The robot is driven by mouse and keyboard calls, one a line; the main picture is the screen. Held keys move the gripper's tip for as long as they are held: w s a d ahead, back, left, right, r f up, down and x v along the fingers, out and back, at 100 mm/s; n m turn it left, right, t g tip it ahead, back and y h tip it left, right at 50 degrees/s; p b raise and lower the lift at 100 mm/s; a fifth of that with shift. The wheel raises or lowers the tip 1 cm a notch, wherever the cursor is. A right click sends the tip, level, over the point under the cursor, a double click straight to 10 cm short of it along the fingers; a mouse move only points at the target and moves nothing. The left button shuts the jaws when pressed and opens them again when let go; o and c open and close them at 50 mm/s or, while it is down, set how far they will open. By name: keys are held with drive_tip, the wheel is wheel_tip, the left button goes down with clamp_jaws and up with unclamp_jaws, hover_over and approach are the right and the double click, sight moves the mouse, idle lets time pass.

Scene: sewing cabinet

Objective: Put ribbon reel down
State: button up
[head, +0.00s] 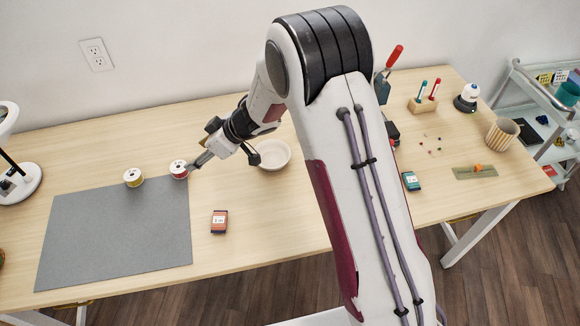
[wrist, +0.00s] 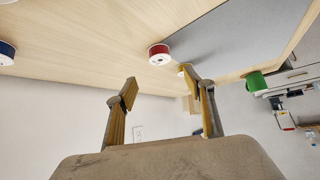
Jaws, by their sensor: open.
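A red reel (head: 179,170) with a white top stands upright at the far right corner of the grey mat (head: 112,238). A yellow reel (head: 133,178) stands to its left at the mat's far edge. My gripper (head: 196,163) is just right of the red reel, its fingers pointing towards it. In the wrist view my gripper (wrist: 158,77) is open with nothing between its fingers, and the red reel (wrist: 159,55) shows beyond the fingertips. The yellow reel is mostly hidden behind one finger there. I cannot tell whether a fingertip touches the red reel.
A white bowl (head: 273,155) stands right of my gripper. A small red and dark box (head: 219,221) lies right of the mat. A lamp (head: 17,180) stands at the far left. A green reel (wrist: 255,81) shows beyond the mat in the wrist view. The mat's middle is clear.

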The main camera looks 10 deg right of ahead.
drive_tip(key=w+d+r+m+t+h, duration=0.3)
drive_tip(key=d+r+t, duration=0.1)
drive_tip(key=d+r, duration=0.75)
drive_tip(key=s+d+r+m+t+h, duration=0.1)
drive_tip(key=s+d+r+m+h, duration=0.5)
drive_tip(key=s+d+r, duration=0.7)
drive_tip(key=s+m+g, duration=0.1)
drive_tip(key=s+g, duration=0.1)
drive_tip(key=s, duration=1.1)
drive_tip(key=s+d+f+m+g+y, duration=0.1)
drive_tip(key=s+m+g, duration=0.1)
drive_tip(key=s, duration=1.1)
drive_tip(key=shift+s+f, duration=0.15)
drive_tip(key=shift+f, duration=0.15)
